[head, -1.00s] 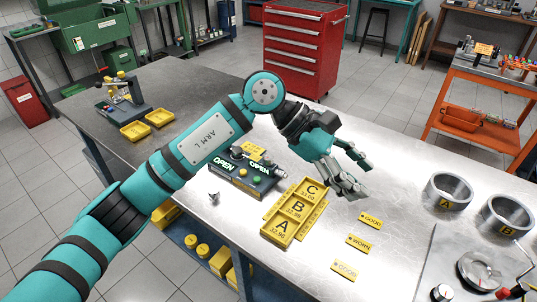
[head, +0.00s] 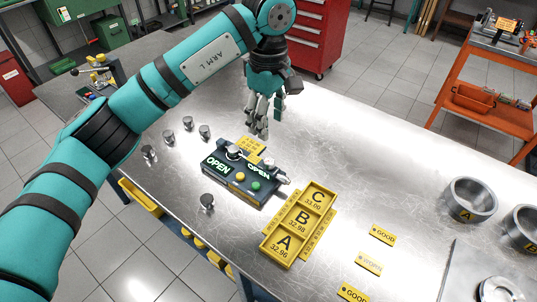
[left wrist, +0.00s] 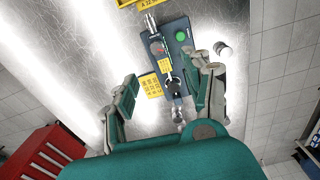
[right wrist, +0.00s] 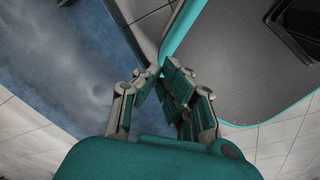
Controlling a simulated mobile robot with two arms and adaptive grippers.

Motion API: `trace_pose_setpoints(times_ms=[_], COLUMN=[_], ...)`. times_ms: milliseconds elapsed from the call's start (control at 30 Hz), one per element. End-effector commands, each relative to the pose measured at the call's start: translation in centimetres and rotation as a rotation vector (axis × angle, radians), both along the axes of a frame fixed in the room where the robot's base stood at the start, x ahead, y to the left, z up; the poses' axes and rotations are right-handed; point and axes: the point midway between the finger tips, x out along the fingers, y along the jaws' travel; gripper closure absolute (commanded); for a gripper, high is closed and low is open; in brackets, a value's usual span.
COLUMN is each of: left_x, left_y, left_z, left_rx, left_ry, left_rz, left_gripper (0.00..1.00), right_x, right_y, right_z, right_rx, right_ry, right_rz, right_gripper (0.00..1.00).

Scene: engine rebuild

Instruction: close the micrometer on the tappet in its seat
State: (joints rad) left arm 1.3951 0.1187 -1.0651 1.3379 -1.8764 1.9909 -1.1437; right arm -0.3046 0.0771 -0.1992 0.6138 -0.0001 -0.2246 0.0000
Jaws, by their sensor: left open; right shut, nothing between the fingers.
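My right gripper (right wrist: 160,84) is shut and empty, away from the bench.
A yellow tray (head: 290,225) marked A, B and C lies right of the fixture. Yellow GOOD and WORN tags (head: 369,263) lie further right, with metal rings (head: 470,200) beyond. A red tool cabinet (head: 310,35) stands behind the bench. The bench between tray and rings is mostly clear.

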Motion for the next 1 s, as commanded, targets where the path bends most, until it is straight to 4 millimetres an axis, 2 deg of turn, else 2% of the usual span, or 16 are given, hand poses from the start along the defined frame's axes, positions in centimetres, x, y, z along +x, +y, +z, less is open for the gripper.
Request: trace_pose_setpoints(times_ms=[33, 100, 167, 267, 400, 533, 700, 900, 1000], left_x=[-0.1, 0.0, 0.0, -0.1, 0.0, 0.0, 0.1, 0.1, 0.1], left_y=[0.1, 0.1, 0.1, 0.0, 0.0, 0.0, 0.0, 0.0, 0.0], left_z=[-1.1, -2.6, -4.0, -6.2, -9.0, -11.1, -12.6, -13.1, -13.0], left_rx=[0.0, 0.001, 0.0, -0.001, 0.0, -0.001, -0.001, -0.001, -0.001], left_ry=[0.005, 0.006, 0.005, 0.006, 0.005, 0.003, 0.002, -0.002, -0.002], left_rz=[0.001, 0.003, 0.003, 0.002, 0.002, 0.002, 0.001, 0.001, 0.001], left_gripper=[0.49, 0.49, 0.49, 0.49, 0.49, 0.49, 0.49, 0.49, 0.49], right_x=[-1.4, -2.7, -2.9, -1.5, 1.9, 3.0, 1.8, -0.2, -0.4], right_y=[0.0, -0.1, -0.1, 0.0, 0.2, 0.3, 0.1, -0.3, -0.3], right_z=[0.5, 0.8, 1.2, 1.7, 2.7, 3.2, 3.4, 3.3, 3.2], right_rx=[-0.002, -0.002, -0.003, -0.001, 0.005, 0.006, 0.002, -0.002, -0.004], right_ry=[0.021, 0.038, 0.04, 0.02, -0.034, -0.051, -0.031, 0.001, 0.002], right_rz=[0.001, 0.001, 0.001, 0.001, 0.002, 0.002, 0.002, 0.003, 0.003], right_gripper=[1.0, 1.0, 1.0, 1.0, 1.0, 1.0, 1.0, 1.0, 1.0])
